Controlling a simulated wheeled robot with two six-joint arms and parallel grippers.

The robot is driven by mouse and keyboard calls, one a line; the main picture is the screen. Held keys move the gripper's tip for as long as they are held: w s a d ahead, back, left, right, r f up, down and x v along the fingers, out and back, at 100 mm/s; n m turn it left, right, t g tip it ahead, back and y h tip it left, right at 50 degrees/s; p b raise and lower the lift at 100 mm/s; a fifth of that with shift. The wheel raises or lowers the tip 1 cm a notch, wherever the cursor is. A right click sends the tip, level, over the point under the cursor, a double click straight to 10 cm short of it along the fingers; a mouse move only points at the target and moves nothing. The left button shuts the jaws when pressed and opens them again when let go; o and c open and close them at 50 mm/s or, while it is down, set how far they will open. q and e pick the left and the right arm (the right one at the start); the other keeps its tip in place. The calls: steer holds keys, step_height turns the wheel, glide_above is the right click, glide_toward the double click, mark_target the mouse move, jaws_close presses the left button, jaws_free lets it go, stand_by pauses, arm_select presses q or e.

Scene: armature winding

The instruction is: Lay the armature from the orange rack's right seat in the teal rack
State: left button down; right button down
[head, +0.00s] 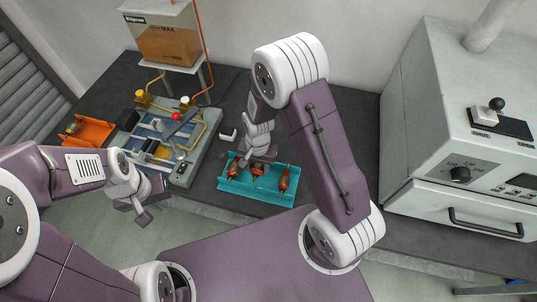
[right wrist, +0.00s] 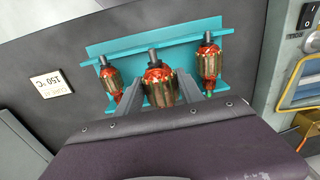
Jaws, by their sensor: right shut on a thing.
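The teal rack (head: 255,190) lies on the dark bench in the middle of the head view; its back wall (right wrist: 130,45) shows in the right wrist view. A copper-and-red armature (head: 285,182) sits at its right end and another (head: 234,168) at its left end. My right gripper (right wrist: 160,92) is shut on a third armature (right wrist: 158,83), between those two, at the rack's middle. I cannot tell whether it touches the seat. The orange rack (head: 95,131) is at the far left; its right part looks empty. My left gripper (head: 135,206) hangs empty in front of the bench, its jaw opening unclear.
A winding machine (head: 165,140) with a red knob stands between the racks. A small white card (right wrist: 52,85) lies near the teal rack. A boxed container (head: 165,40) stands behind on a stand. A grey oven (head: 460,140) fills the right side. Bench right of the teal rack is clear.

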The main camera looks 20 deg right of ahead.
steer(key=shift+s+a, duration=0.1)
steer(key=shift+a, duration=0.15)
steer(key=shift+d+f, duration=0.25)
steer(key=shift+f, duration=0.1)
steer(key=shift+d+f+b, duration=0.1)
steer(key=shift+f+b, duration=0.2)
steer(key=shift+b, duration=0.2)
steer(key=f+b, duration=0.3)
steer(key=shift+a+f+b, duration=0.2)
steer(key=shift+f+b, duration=0.05)
steer(key=shift+b, duration=0.05)
steer(key=shift+f, duration=0.2)
steer(key=shift+d, duration=0.1)
steer(key=shift+r, duration=0.15)
steer(key=shift+f, duration=0.6)
